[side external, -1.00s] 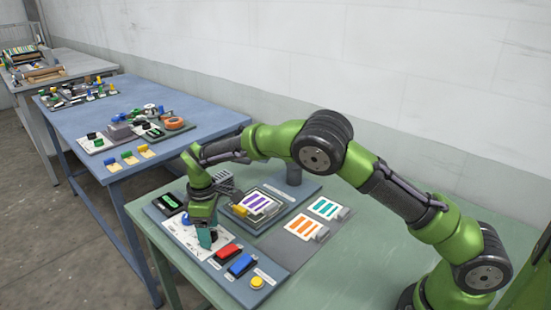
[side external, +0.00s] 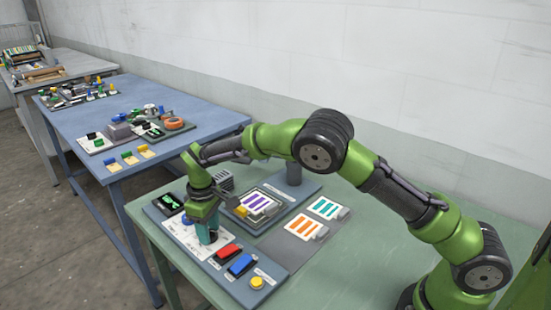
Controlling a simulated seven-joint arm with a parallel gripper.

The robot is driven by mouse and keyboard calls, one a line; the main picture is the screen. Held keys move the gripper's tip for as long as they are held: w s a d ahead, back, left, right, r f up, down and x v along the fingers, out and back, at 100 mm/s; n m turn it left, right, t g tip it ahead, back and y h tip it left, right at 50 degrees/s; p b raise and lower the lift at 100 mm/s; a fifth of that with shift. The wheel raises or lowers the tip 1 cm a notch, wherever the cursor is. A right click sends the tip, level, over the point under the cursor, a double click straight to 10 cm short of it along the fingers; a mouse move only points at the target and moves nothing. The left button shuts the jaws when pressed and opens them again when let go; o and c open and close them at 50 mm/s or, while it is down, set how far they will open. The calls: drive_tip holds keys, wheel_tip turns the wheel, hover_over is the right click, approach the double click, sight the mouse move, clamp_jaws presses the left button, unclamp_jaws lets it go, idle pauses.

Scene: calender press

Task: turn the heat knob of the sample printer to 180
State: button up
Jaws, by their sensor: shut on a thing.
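The sample printer's grey base (side external: 262,270) stands on the green table, with a white dial panel (side external: 180,232) at its front left. My gripper (side external: 208,238) points down over this panel, its teal fingers shut on the heat knob. The fingers cover most of the knob, so its pointer and the value it stands at cannot be read. A dark display with green marks (side external: 169,203) sits left of the panel; its figures are too small to read.
A red switch (side external: 228,252), a blue switch (side external: 241,265) and a yellow button (side external: 257,282) sit close right of my gripper. A purple-striped sample (side external: 258,204) lies behind it. Orange-striped (side external: 304,227) and teal-striped (side external: 325,208) cards lie farther right. A blue table (side external: 140,165) stands beyond.

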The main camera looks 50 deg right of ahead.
drive_tip(key=m, duration=0.6)
drive_tip(key=shift+r+m, duration=0.1)
drive_tip(key=shift+m, duration=0.2)
drive_tip(key=m, duration=0.6)
idle(0.4)
drive_tip(key=o, duration=1.1)
drive_tip(key=shift+c, duration=0.2)
wheel_tip(320, 180, up, 17)
